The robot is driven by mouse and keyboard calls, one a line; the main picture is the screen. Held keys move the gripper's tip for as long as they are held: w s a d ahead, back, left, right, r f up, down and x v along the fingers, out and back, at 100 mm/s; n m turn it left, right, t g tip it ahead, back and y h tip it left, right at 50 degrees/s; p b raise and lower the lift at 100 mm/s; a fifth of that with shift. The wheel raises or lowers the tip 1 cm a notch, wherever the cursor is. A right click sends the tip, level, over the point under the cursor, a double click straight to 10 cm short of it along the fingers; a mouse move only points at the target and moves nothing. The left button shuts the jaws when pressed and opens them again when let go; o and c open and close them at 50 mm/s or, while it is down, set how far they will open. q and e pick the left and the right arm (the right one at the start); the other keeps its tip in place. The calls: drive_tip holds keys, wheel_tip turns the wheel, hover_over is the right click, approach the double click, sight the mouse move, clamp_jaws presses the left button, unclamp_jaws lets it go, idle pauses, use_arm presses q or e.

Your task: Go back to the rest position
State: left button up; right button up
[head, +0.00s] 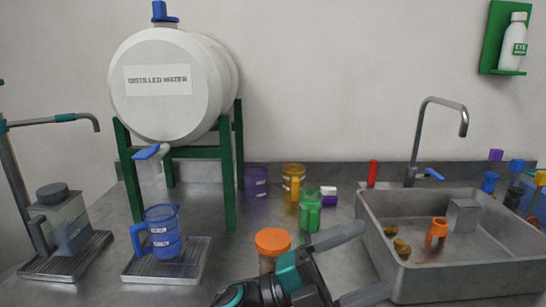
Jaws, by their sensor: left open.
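My left gripper (375,258) is at the bottom centre of the head view, in front of the counter. Its two grey fingers are spread apart and point right, toward the sink's left wall. Nothing shows between them. My right gripper is not in view.
A sink (480,272) holding an orange piece (437,231) is at right. A blue jug (163,232) stands on a drip tray (197,262) below the distilled-water barrel (160,105). Purple (256,182), yellow (293,182) and green (310,212) containers stand behind the gripper.

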use_arm(q)
drive_tip(key=w+a+f+n+t+y+p, duration=0.1)
drive_tip(key=w+a+f+n+t+y, duration=0.1)
drive_tip(key=a+f+n+t+y, duration=0.8)
drive_tip(key=w+a+f+n+t+y, duration=0.2)
drive_tip(key=a+f+n+t+y, duration=0.35)
drive_tip(key=n, duration=0.75)
drive_tip(key=s+a+f+n+g+y, duration=0.5)
drive_tip(key=s+a+f+n, duration=0.2)
drive_tip(key=s+a+f, duration=0.7)
wheel_tip(320, 180, down, 2)
drive_tip(key=shift+f+p, duration=0.2)
drive_tip(key=shift+p, duration=0.25)
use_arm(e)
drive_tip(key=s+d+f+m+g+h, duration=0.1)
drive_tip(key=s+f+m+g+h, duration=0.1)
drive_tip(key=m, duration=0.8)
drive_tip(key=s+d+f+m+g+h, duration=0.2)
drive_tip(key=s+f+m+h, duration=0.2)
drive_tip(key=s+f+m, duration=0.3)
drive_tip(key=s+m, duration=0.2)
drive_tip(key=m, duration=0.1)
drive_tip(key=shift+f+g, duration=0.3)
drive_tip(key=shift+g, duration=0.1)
use_arm(q)
drive_tip(key=shift+s, duration=0.1)
